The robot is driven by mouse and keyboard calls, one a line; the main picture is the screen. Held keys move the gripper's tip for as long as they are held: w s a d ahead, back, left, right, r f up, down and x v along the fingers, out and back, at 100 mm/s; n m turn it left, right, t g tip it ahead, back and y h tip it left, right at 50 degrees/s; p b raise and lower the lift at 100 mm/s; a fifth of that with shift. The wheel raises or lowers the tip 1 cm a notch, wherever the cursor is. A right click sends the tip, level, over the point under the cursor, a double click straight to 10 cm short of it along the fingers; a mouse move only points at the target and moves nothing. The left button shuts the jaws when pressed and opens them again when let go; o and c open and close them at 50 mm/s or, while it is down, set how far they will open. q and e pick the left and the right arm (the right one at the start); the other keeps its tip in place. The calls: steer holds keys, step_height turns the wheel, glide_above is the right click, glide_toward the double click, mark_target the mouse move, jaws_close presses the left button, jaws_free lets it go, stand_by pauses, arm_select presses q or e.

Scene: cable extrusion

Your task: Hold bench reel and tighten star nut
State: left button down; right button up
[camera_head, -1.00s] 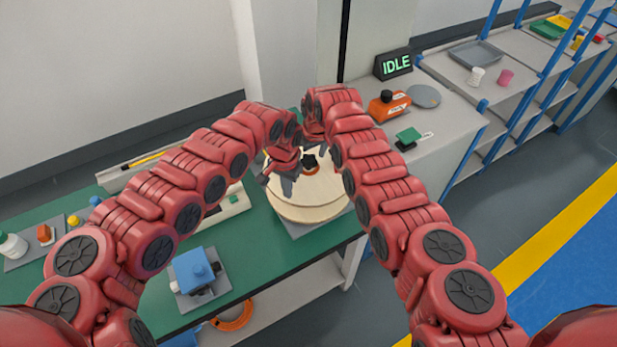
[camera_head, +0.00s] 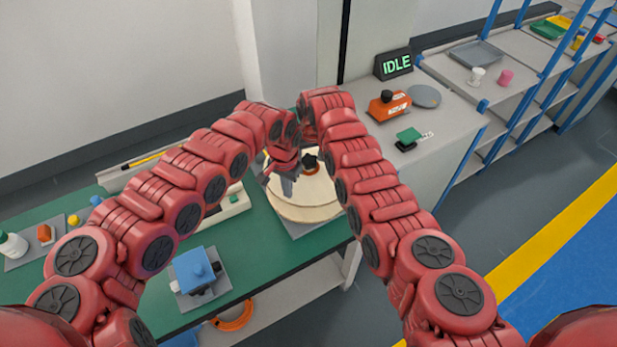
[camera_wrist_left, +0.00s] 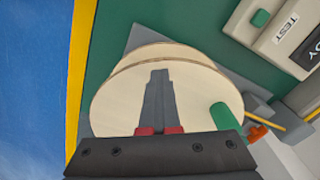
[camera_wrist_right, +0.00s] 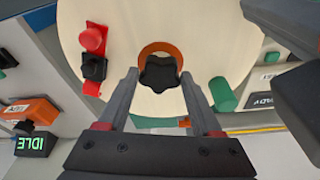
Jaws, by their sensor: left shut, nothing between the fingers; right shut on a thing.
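The bench reel (camera_head: 298,208) is a pale round wooden spool on the green bench. It also shows in the left wrist view (camera_wrist_left: 112,105) and right wrist view (camera_wrist_right: 205,35). The black star nut (camera_wrist_right: 159,73) sits in an orange ring at its centre; it also shows in the head view (camera_head: 310,162). My right gripper (camera_wrist_right: 158,75) has its fingers on both sides of the star nut, shut on it; my arm hides it in the head view. My left gripper (camera_head: 283,188) is shut and empty over the reel's face (camera_wrist_left: 158,75); I cannot tell whether it touches.
A green cylinder (camera_wrist_right: 223,94) stands at the reel's edge. A red and black part (camera_wrist_right: 93,65) is on the other side. A blue box (camera_head: 194,270) stands nearer on the green bench. An IDLE display (camera_head: 395,64) and orange device (camera_head: 389,106) are on the grey cabinet.

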steer(key=m, duration=0.3)
steer(key=shift+w+d+m+h, duration=0.1)
steer(key=shift+d+m+h, duration=0.05)
steer(key=shift+m+h, duration=0.2)
steer(key=shift+w+f+m+h, duration=0.15)
steer(key=shift+m+h, duration=0.1)
steer(key=shift+m, duration=0.6)
steer(key=shift+c, duration=0.3)
steer(key=o, duration=1.3)
steer(key=shift+s+d, duration=0.15)
steer(key=shift+s, duration=0.1)
steer(key=shift+c, duration=0.2)
steer(key=shift+a, duration=0.2)
steer(key=n+y, duration=0.1)
steer(key=n, duration=0.4)
steer(key=shift+d, duration=0.1)
steer(key=n, duration=0.3)
steer(key=shift+n+y, duration=0.4)
steer(key=shift+w, duration=0.1)
